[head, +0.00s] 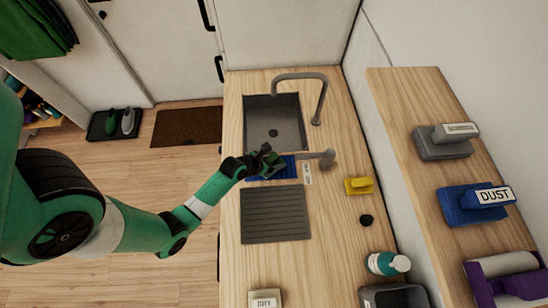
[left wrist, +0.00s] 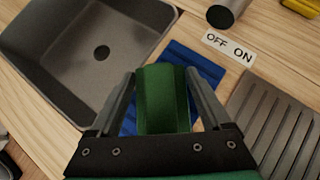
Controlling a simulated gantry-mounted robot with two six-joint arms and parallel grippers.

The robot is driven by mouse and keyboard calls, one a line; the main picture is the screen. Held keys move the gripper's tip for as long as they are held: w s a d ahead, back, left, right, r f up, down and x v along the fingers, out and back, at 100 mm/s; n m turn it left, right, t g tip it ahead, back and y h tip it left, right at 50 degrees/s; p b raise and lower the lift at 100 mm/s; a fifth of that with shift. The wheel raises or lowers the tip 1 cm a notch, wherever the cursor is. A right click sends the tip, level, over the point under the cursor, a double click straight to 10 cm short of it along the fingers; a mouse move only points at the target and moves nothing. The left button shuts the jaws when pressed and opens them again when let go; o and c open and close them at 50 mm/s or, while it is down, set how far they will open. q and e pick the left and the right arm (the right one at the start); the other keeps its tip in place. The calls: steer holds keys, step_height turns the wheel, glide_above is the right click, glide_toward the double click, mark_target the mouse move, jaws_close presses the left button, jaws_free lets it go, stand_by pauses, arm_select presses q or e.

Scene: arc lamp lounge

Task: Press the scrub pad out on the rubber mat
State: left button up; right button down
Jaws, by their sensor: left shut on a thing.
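My left gripper (head: 268,158) is over the counter between the sink and the grey ribbed drainer. In the left wrist view my left gripper (left wrist: 163,98) is shut on the green scrub pad (left wrist: 163,105), which stands between its two fingers. The blue ribbed rubber mat (left wrist: 205,66) lies beneath and behind the pad; it also shows in the head view (head: 286,168), partly covered by the gripper. I cannot tell whether the pad touches the mat. In the head view the pad is hidden or too small to tell. My right gripper is not in view.
The sink (head: 273,120) and curved tap (head: 318,95) are beyond the mat. A grey lever (head: 318,158) stands beside it, near an OFF ON label (left wrist: 228,46). The ribbed drainer (head: 275,215) is empty. A yellow block (head: 359,186) and a bottle (head: 386,263) are at the right.

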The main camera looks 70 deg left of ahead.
mark_target(274, 157)
arm_select(q)
steer(key=shift+f+b, duration=0.4)
steer(key=shift+f, duration=0.15)
stand_by(0.6)
steer(key=shift+f, duration=0.15)
stand_by(0.6)
steer(key=shift+s, duration=0.1)
step_height(274, 157, up, 8)
steer(key=p, duration=0.8)
steer(key=shift+f, duration=0.35)
